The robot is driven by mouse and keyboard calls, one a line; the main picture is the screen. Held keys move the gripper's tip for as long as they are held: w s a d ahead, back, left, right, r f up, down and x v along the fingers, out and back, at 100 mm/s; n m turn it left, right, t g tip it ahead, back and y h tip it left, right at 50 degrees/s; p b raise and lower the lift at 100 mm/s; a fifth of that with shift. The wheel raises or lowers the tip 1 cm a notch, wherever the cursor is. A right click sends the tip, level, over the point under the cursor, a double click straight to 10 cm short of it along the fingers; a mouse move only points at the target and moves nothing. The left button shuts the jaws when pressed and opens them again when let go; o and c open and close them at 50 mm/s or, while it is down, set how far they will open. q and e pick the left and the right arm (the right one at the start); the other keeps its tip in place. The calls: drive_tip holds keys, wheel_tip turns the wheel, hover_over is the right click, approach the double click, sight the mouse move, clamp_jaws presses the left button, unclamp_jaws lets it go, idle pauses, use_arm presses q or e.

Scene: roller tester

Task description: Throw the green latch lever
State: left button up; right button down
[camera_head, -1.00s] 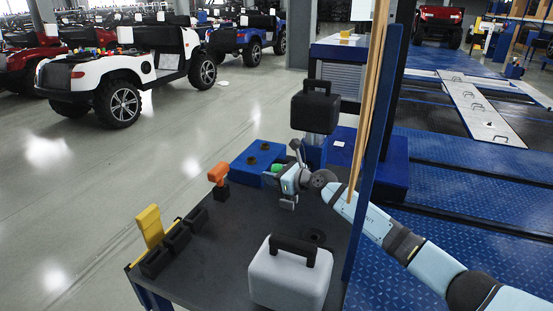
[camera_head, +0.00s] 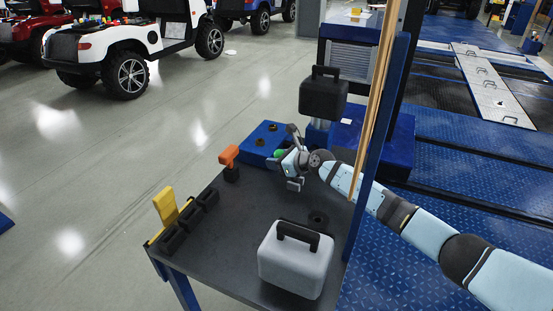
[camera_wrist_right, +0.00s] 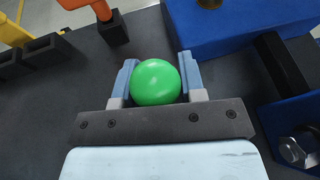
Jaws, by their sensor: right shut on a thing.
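The green knob of the latch lever (camera_wrist_right: 156,82) is a round ball between the two fingers of my right gripper (camera_wrist_right: 158,80) in the right wrist view. The fingers sit on both sides of it, and the gripper is shut on it. In the head view only a small part of the green knob (camera_head: 280,153) shows beside my right gripper (camera_head: 284,160). The lever's shaft and base are hidden behind the ball and gripper. My left gripper is in neither view.
A blue block (camera_head: 262,138) with dark round fittings is beside the gripper. An orange-handled part (camera_head: 229,156), a yellow piece (camera_head: 166,206), black holders (camera_head: 189,222) and a grey case (camera_head: 294,262) stand on the dark table (camera_head: 225,240). A black case (camera_head: 323,97) stands behind. A blue post (camera_head: 377,150) rises near my right arm.

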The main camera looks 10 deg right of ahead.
drive_tip(key=c, duration=0.8)
unclamp_jaws()
drive_tip(key=shift+s+f, duration=0.25)
drive_tip(key=shift+f, duration=0.35)
drive_tip(key=shift+o, duration=0.5)
drive_tip(key=shift+w+r, duration=0.1)
drive_tip(key=shift+r, duration=0.2)
drive_tip(key=shift+d+r, duration=0.1)
drive_tip(key=shift+s+d+r, duration=0.15)
drive_tip(key=shift+s+d, duration=0.05)
drive_tip(key=p+v, duration=0.3)
drive_tip(key=v, duration=1)
